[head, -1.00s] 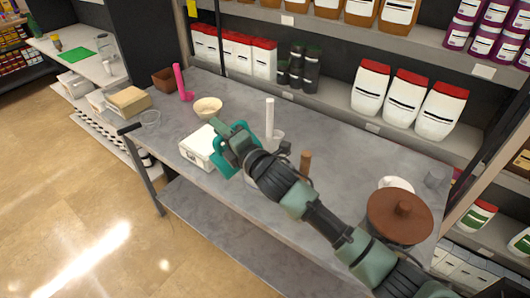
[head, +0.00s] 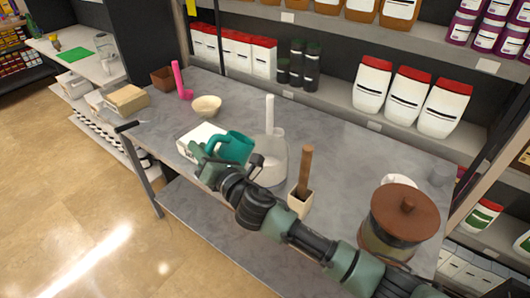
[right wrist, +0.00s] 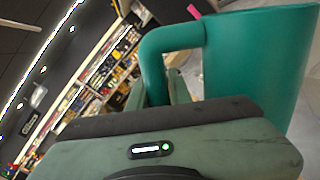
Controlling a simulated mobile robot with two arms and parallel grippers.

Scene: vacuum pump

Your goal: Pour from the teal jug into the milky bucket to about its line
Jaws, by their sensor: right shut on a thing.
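The teal jug (head: 236,148) is held over the grey table, just left of the milky bucket (head: 273,168). The jug also fills the right side of the right wrist view (right wrist: 265,65), with its handle toward the left. My right gripper (head: 208,160) is shut on the jug's handle. The translucent bucket stands on the table, with a white upright stick (head: 270,115) at its back. My arm hides part of its lower front. The bucket's line and the contents of both vessels cannot be made out. My left gripper is out of view.
A white box (head: 199,137) is behind my gripper. A cream bowl (head: 207,106) and pink ladle-like thing (head: 180,82) stand farther back. A cream pot with a brown handle (head: 301,198) and a brown-lidded jar (head: 402,218) are on the right.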

